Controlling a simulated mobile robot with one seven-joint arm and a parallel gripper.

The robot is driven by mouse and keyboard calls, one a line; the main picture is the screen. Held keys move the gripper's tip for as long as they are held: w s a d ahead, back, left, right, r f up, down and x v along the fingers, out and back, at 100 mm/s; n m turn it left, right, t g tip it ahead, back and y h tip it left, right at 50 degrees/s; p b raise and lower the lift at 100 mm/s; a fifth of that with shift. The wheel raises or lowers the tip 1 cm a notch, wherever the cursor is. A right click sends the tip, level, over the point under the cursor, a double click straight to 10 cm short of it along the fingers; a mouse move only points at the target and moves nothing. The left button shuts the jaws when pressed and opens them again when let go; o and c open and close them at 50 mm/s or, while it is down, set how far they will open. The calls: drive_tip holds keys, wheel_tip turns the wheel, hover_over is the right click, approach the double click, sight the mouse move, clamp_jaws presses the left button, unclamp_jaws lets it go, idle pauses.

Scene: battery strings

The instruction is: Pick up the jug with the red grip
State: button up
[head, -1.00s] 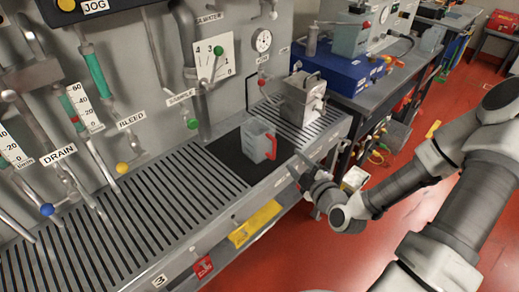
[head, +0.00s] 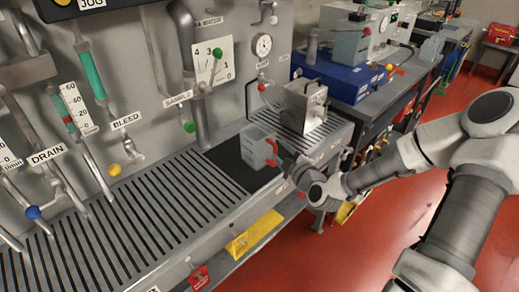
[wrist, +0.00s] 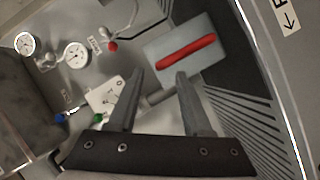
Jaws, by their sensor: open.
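The jug (head: 254,147) is a grey, see-through container with a red grip (head: 272,152) on its right side. It stands upright on the dark mat (head: 221,160) on the slatted bench. My gripper (head: 284,162) is right beside the grip in the head view, and its fingertips are partly hidden there. In the wrist view the open fingers (wrist: 158,76) have nothing between them. The jug (wrist: 212,62) and its red grip (wrist: 187,52) show beyond the fingertips and to their upper right, apparently apart from them.
A metal box (head: 304,104) with a handle stands on the slats behind the jug. A panel with valves, pipes and gauges (head: 262,45) rises behind the bench. The slatted bench (head: 130,215) left of the mat is clear.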

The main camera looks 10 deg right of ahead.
sight(274, 146)
drive_tip(key=shift+x, duration=2.15)
drive_tip(key=shift+a+r, duration=0.15)
clamp_jaws()
drive_tip(key=shift+s, duration=0.15)
